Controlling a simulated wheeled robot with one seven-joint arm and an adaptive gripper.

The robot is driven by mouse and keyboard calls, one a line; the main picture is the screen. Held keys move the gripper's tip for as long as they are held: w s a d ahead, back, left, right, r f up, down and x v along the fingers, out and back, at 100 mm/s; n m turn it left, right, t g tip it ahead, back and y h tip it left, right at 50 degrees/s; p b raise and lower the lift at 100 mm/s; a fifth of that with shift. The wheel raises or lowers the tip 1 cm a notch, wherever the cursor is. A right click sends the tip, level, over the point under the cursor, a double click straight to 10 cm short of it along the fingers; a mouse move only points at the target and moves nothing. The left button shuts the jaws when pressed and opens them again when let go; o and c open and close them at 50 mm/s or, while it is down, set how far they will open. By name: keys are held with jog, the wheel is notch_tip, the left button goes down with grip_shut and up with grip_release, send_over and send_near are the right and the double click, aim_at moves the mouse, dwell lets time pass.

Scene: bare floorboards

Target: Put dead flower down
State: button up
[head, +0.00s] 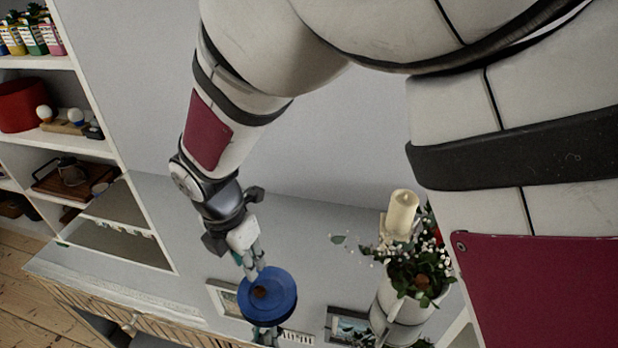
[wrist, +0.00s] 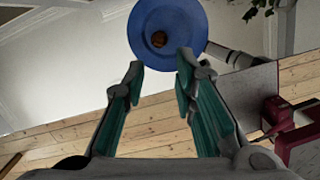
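No clearly recognisable dead flower shows in either view. My gripper (head: 251,268) points down in the head view. In the wrist view its two teal-padded fingers (wrist: 160,72) are apart, with floorboards showing between them. A blue round dish-like thing (head: 281,308) with a brown spot in its middle is at the fingertips in the head view. In the wrist view the blue round thing (wrist: 143,42) is just beyond the fingertips. I cannot tell whether they touch it or what the brown spot is.
A white vase (head: 390,318) with green leaves and small white flowers (head: 425,262) stands right of my gripper, beside a cream candle (head: 402,212). Framed pictures (head: 347,325) are near it. White shelves (head: 125,225) with objects are at left. Bare floorboards (head: 25,285) lie lower left.

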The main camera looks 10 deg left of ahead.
jog(key=w+d+r+m+t, duration=0.1)
jog(key=d+r+m, duration=0.65)
jog(key=d, duration=0.35)
jog(key=w+d+r+m, duration=0.1)
jog(key=d+r+m, duration=0.65)
jog(key=d, duration=0.25)
jog(key=s+d+r+m+t, duration=0.1)
jog(key=s+d+r+m, duration=0.1)
jog(key=s+d+m, duration=0.4)
jog(key=s+d+r+m+t, duration=0.1)
jog(key=s+d+r+m, duration=0.2)
jog(key=s+d+m, duration=0.4)
jog(key=d+m, duration=0.3)
jog(key=shift+r+m+y, duration=0.3)
